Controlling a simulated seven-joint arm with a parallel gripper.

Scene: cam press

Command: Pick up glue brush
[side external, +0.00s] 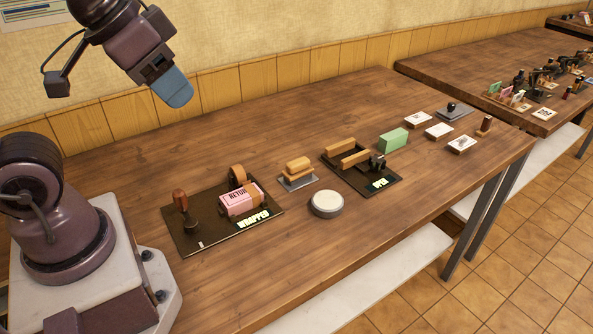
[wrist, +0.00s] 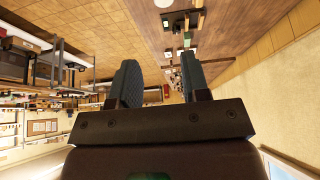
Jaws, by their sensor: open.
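My gripper (side external: 173,92) is raised high over the back left of the table, well apart from everything on it. In the wrist view its two blue fingers are apart with nothing between them (wrist: 159,78). A brown-handled upright tool (side external: 183,207) with a dark foot stands at the left of a dark board marked WRAPPED. A shorter brown upright piece (side external: 485,126) stands at the far right of the table. Either could be the glue brush; I cannot tell which. Neither is touched by my gripper.
The WRAPPED board (side external: 203,246) holds a pink bundle (side external: 240,203) and a tape roll. A yellow block (side external: 297,166), a round tin (side external: 327,204), an OPEN press (side external: 347,170), a green block (side external: 393,140) and white cards stand to the right.

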